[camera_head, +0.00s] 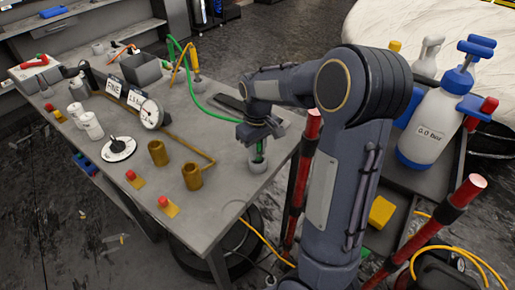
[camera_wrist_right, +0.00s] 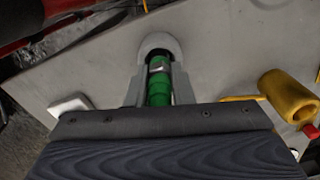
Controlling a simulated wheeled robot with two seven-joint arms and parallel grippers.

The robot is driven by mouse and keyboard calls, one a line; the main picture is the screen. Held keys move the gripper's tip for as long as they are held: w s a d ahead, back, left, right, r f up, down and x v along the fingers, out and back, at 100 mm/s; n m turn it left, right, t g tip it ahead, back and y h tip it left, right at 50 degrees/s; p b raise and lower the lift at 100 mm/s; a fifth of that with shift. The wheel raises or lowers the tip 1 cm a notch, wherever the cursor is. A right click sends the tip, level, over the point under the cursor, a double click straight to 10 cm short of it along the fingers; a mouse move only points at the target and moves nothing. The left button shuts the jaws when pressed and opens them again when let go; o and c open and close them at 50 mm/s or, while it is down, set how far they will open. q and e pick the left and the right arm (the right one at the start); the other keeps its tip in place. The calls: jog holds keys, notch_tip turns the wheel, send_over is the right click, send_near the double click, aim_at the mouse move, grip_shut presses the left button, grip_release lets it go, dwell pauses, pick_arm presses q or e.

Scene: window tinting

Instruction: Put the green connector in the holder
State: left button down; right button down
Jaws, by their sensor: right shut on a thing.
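The green connector (camera_wrist_right: 159,88) is between the fingers of my right gripper (camera_wrist_right: 155,92) in the right wrist view. Its far end is at the mouth of the grey round holder (camera_wrist_right: 160,42). In the head view my right gripper (camera_head: 258,140) points down over the holder (camera_head: 258,164) near the table's right edge, with a bit of the green connector (camera_head: 260,147) showing between. The fingers and wrist hide part of the connector, so I cannot tell how deep it sits. My left gripper is not in view.
The grey table (camera_head: 222,210) holds brass cylinders (camera_head: 192,176), a gauge (camera_head: 150,114), red buttons on yellow bases (camera_head: 168,206) and a green hose (camera_head: 205,100). A white sprayer bottle (camera_head: 430,128) stands on a cart at the right. The table's front right corner is clear.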

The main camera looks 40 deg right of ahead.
jog(key=shift+f, duration=0.1)
jog(key=c, duration=1.7)
grip_release()
jog(key=shift+f, duration=0.1)
jog(key=o, duration=0.4)
jog(key=shift+o, duration=0.2)
notch_tip(320, 180, up, 12)
jog(key=shift+r, duration=0.25)
jog(key=s+a+f+m+t+y, duration=0.1)
jog(key=s+a+f+t+y, duration=0.1)
jog(key=s+a, duration=0.5)
jog(key=s+a+f+m+t+y, duration=0.1)
jog(key=s+a+f+t, duration=0.2)
jog(key=s+a, duration=0.5)
jog(key=s, duration=0.4)
jog(key=shift+s+a+f+t+y, duration=0.15)
jog(key=shift+s+a+t+y, duration=0.15)
jog(key=shift+y, duration=0.1)
